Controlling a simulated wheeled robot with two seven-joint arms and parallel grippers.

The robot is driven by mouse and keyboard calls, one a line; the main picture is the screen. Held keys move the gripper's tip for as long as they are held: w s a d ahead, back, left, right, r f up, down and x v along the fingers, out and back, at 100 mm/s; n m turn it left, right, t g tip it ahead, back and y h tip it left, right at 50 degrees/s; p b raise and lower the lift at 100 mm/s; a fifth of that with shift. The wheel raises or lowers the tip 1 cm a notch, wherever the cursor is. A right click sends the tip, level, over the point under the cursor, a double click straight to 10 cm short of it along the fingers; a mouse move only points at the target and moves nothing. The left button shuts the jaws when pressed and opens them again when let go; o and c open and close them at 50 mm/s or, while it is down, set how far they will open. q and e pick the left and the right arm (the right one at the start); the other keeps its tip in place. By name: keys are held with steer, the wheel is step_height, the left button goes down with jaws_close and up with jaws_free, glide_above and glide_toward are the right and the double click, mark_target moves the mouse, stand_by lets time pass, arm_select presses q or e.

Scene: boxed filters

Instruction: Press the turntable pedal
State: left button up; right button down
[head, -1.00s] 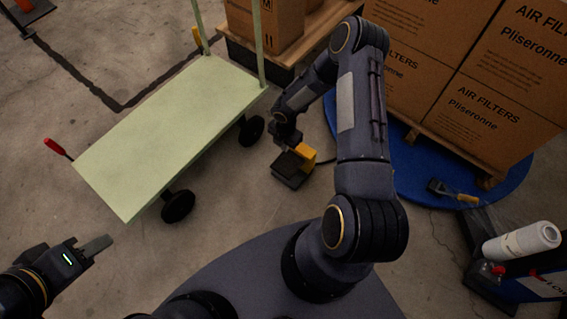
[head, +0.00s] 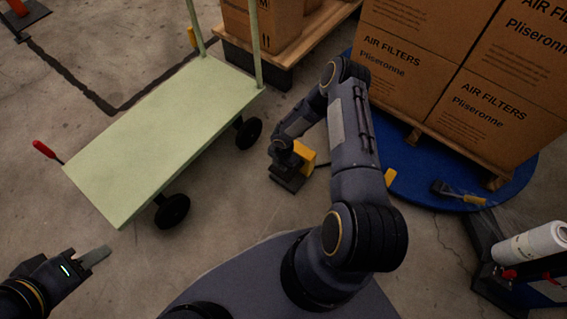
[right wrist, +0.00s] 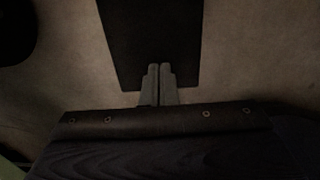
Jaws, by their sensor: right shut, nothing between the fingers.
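The turntable pedal (head: 286,183) is a small black block with a yellow part (head: 305,155) on the floor between the cart and the blue turntable (head: 410,190). My right arm reaches down to it, and the wrist hides part of the pedal in the head view. In the right wrist view my right gripper (right wrist: 159,68) is shut and empty, its tips over the near end of the pedal's black plate (right wrist: 150,35). Whether they touch it I cannot tell. My left gripper (head: 95,257) is away at the lower left; its jaw opening is unclear.
A pale green cart (head: 160,135) with dark wheels stands left of the pedal. Stacked air filter boxes (head: 455,85) stand on a pallet on the turntable. A white roll (head: 530,243) is at the lower right. Bare floor lies around the pedal.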

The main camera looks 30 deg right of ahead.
stand_by(0.3)
